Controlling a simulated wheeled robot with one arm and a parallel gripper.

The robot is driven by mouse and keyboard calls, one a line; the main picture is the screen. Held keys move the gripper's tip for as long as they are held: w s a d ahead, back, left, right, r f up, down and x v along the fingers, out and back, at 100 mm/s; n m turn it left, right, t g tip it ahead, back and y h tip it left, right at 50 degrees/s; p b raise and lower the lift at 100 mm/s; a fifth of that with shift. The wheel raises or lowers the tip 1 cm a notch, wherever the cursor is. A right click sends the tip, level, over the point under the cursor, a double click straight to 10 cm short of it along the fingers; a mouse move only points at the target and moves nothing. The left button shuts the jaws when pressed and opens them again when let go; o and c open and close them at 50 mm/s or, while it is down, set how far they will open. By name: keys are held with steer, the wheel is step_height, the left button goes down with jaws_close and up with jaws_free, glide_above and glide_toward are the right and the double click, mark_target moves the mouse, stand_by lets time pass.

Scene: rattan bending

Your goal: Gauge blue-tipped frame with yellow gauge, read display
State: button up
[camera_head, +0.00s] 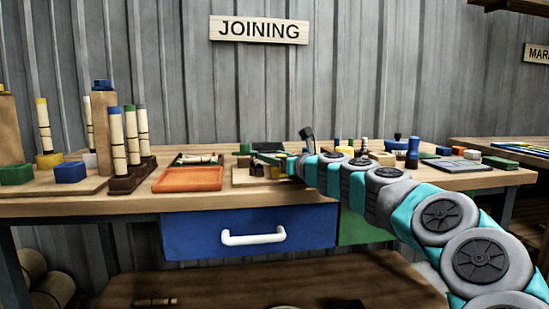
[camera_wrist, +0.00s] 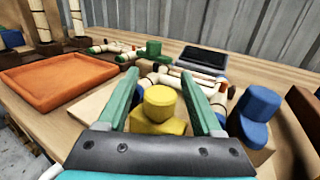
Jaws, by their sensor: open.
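The yellow gauge (camera_wrist: 158,108), a round knob on a blocky base, stands between the two green fingers of my gripper (camera_wrist: 158,76) in the wrist view. My gripper is open around it; whether a finger touches it cannot be told. Just behind the gauge lies a pale rattan frame (camera_wrist: 165,78) with dark joint bands and a blue end at its left, partly hidden by the gauge and fingers. A dark-faced display (camera_wrist: 202,60) stands further back, with no reading legible. In the head view my gripper (camera_head: 268,157) is over the workbench, small and partly hidden by my arm.
A blue knobbed block (camera_wrist: 255,112) stands close right of my right finger. A green block (camera_wrist: 154,50) and another rattan frame (camera_wrist: 108,48) lie behind. An orange tray (camera_wrist: 55,80) is to the left. Upright rattan poles (camera_head: 131,137) stand in a rack at the left.

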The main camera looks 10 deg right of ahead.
jaws_close()
stand_by(0.4)
stand_by(0.9)
